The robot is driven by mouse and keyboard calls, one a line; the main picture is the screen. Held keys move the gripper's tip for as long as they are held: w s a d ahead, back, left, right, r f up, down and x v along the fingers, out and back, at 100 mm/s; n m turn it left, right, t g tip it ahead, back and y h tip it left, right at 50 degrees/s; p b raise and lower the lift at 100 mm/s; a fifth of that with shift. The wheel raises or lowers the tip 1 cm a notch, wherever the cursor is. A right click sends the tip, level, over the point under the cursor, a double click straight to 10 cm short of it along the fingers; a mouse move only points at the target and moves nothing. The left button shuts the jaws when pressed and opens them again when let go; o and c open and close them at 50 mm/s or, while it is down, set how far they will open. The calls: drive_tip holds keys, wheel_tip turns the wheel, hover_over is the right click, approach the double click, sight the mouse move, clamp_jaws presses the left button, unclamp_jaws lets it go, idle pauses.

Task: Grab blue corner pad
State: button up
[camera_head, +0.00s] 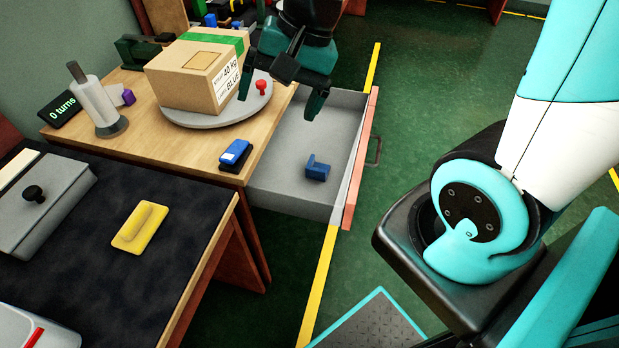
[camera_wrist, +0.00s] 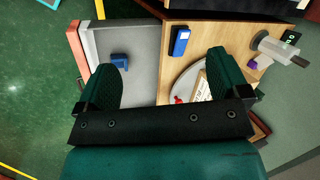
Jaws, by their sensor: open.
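The blue corner pad (camera_head: 317,168) is a small L-shaped blue piece lying in the open grey drawer (camera_head: 283,195), near its front end. It also shows in the wrist view (camera_wrist: 120,61), beyond the tip of the left finger. My gripper (camera_head: 277,98) is open and empty, above the drawer and the turntable edge, apart from the pad. In the wrist view my gripper (camera_wrist: 160,70) has its two green fingers spread wide. The pad is in plain sight in both views.
A cardboard box (camera_head: 195,80) and a red knob (camera_head: 261,87) sit on a grey turntable (camera_head: 205,120). A blue stapler-like object (camera_head: 235,154) lies near the table edge beside the drawer. The drawer floor around the pad is clear.

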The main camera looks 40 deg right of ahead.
drive_tip(key=w+d+f+m+t+b, duration=0.1)
drive_tip(key=w+d+f+m+b, duration=0.4)
drive_tip(key=d+f+m, duration=0.45)
drive_tip(key=m+t+h+b, duration=0.1)
drive_tip(key=m+h+b, duration=0.1)
drive_tip(key=m, duration=1)
approach(311, 161)
drive_tip(key=b+x, duration=0.2)
drive_tip(key=x, duration=0.2)
drive_tip(key=shift+d+f+b, duration=0.1)
drive_tip(key=shift+f+b, duration=0.25)
drive_tip(key=shift+f, duration=0.05)
drive_tip(key=x, duration=0.3)
drive_tip(key=b+x, duration=0.1)
drive_tip(key=x, duration=0.1)
drive_tip(key=shift+w+a+f, duration=0.2)
drive_tip(key=shift+a+f, duration=0.1)
drive_tip(key=shift+y, duration=0.3)
drive_tip(key=c, duration=1)
